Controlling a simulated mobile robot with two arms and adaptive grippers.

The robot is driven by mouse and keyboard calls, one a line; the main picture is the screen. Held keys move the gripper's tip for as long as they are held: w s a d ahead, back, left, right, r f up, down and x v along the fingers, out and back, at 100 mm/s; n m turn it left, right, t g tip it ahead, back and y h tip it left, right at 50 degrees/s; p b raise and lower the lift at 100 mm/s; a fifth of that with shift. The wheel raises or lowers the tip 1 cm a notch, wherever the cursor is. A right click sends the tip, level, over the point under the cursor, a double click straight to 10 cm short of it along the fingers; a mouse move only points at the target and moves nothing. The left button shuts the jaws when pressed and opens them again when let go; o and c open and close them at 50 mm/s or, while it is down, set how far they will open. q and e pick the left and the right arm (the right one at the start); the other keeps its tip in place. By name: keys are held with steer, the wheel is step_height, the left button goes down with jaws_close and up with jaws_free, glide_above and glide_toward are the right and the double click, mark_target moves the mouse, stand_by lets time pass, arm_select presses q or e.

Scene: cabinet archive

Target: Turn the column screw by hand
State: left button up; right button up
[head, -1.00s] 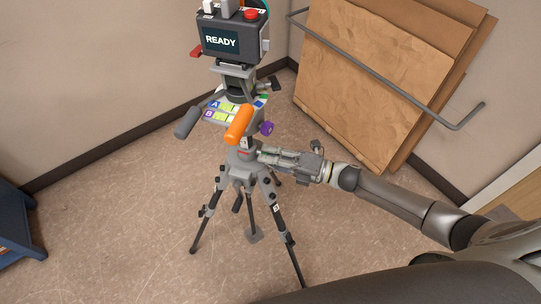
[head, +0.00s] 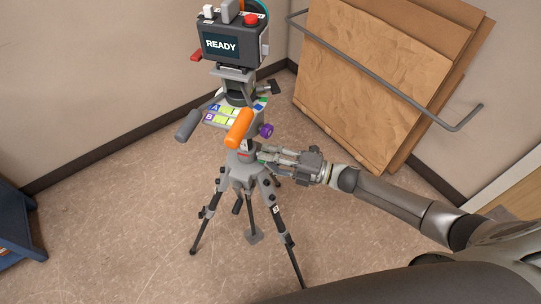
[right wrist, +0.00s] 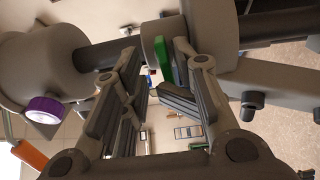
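A grey tripod (head: 240,178) stands on the floor in the head view, with a camera head on top. At its collar, a small green tab, which appears to be the column screw (right wrist: 165,62), shows close up in the right wrist view, beside the grey collar. My right gripper (head: 263,157) reaches in from the right at collar height. In the right wrist view its fingers (right wrist: 157,65) are spread, with the green tab between their tips, nearer the right finger. Whether a finger touches it I cannot tell. My left gripper is not in view.
An orange handle (head: 239,128), a grey handle (head: 188,125) and a purple knob (head: 266,131) sit just above the collar. A dark box reading READY (head: 228,44) tops the tripod. Brown boards (head: 370,80) lean behind a grey rail. A blue cabinet (head: 14,225) stands at left.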

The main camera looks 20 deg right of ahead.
steer(key=shift+f, duration=0.15)
steer(key=v, duration=0.6)
stand_by(0.4)
